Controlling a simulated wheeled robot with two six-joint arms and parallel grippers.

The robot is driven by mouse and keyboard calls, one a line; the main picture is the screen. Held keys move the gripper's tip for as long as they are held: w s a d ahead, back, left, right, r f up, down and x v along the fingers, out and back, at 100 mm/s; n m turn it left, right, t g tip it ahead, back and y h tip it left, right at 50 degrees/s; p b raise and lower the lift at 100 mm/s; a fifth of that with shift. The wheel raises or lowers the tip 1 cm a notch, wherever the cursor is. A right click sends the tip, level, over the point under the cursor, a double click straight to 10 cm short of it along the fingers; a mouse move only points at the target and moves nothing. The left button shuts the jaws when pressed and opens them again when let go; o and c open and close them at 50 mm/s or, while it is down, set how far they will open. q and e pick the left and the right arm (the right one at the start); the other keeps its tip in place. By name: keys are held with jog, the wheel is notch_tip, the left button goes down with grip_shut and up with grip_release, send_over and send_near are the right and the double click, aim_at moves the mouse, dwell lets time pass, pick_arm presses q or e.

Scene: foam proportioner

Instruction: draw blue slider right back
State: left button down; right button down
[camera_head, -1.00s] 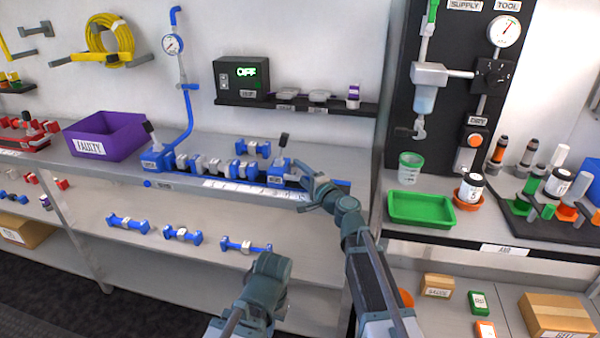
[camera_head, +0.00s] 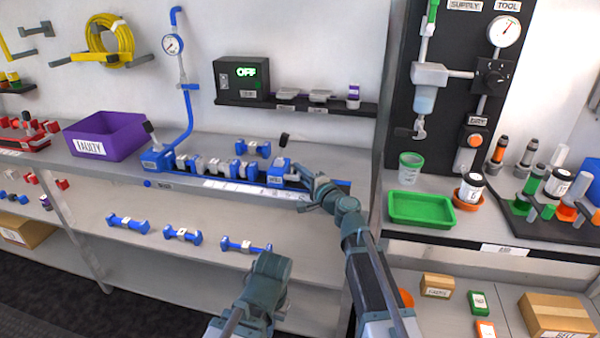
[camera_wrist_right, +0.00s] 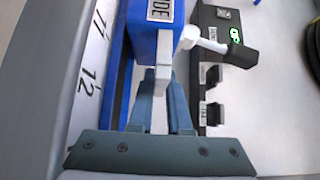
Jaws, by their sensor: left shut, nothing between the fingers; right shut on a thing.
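The right blue slider (camera_head: 278,171) is a blue block with a dark-knobbed lever, at the right end of the blue rail on the bench. It fills the top middle of the right wrist view (camera_wrist_right: 150,38), with a label on top. My right gripper (camera_head: 304,178) reaches its right side. In the right wrist view my fingers (camera_wrist_right: 160,95) are shut on a pale grey stem sticking out of the slider. My left gripper (camera_head: 271,263) is low in front of the bench, shut and empty; its fingertips are hard to make out.
A row of grey and blue fittings (camera_head: 212,166) sits left of the slider on the rail. A loose blue fitting (camera_head: 253,148) lies behind it. Printed scale numbers (camera_wrist_right: 92,75) run along the rail. A green tray (camera_head: 420,209) stands right of my right arm.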

dwell(0.8)
jog(key=s+d, duration=0.1)
jog(key=d, duration=0.5)
jog(key=s+d, duration=0.1)
jog(key=d, duration=0.2)
jog(key=shift+s+d, duration=0.2)
jog(key=shift+s, duration=0.1)
jog(key=c, duration=0.9)
grip_release()
jog(key=shift+o, duration=0.2)
jog(key=v, duration=1.3)
jog(key=shift+s+d, duration=0.15)
jog(key=shift+s, duration=0.15)
